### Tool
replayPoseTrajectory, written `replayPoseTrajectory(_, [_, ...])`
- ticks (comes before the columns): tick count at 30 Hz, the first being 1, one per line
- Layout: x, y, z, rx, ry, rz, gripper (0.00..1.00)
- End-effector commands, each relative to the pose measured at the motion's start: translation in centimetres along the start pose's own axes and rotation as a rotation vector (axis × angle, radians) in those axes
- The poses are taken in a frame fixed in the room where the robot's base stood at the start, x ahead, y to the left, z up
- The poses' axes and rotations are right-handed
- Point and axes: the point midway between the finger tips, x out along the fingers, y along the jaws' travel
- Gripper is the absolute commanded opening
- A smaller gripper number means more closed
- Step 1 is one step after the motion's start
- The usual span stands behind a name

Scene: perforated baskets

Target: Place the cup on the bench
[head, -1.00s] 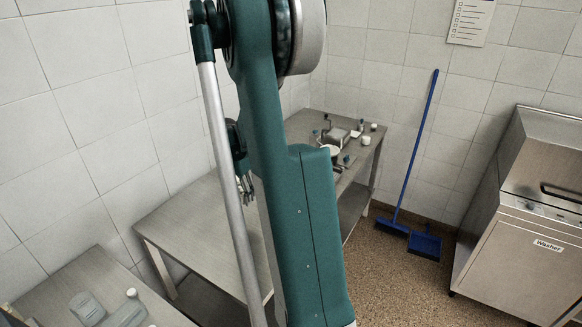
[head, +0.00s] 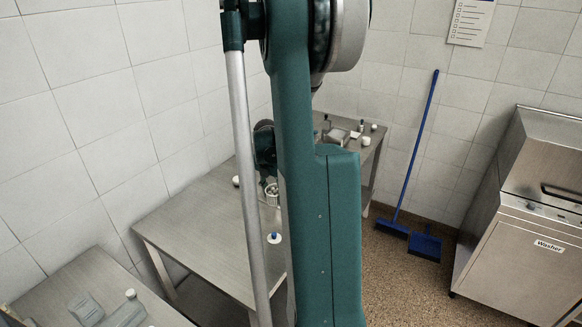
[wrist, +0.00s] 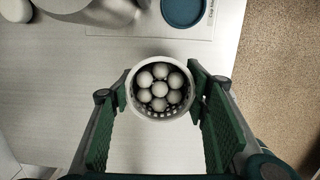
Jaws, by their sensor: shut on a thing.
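The cup (wrist: 160,112) is a white round perforated basket with several white balls in it. In the wrist view it sits upright between the two green fingers of my gripper (wrist: 158,92), which is shut on it. In the head view the cup (head: 271,191) shows small, below my gripper (head: 266,160), partly hidden by my arm. The bench (head: 195,222) is a grey metal table along the left wall, and its top also shows in the wrist view (wrist: 75,95). Cup and gripper are over it; I cannot tell whether the cup touches it.
A blue disc (wrist: 184,10) lies on a printed white sheet (wrist: 110,32) just beyond the cup. A small blue-and-white object (head: 274,238) is on the bench. A farther table (head: 368,155) holds several small items. Bottles (head: 125,312) lie on the nearer left table.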

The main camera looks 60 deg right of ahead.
Motion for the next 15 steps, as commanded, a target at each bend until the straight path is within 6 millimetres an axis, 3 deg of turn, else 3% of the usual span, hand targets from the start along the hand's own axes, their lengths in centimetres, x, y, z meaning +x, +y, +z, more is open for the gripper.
replayPoseTrajectory(7, [0.8,0.0,-0.1,0.0,0.0,0.0,0.32])
replayPoseTrajectory(15, [4.3,0.1,-0.5,0.0,0.0,0.0,0.32])
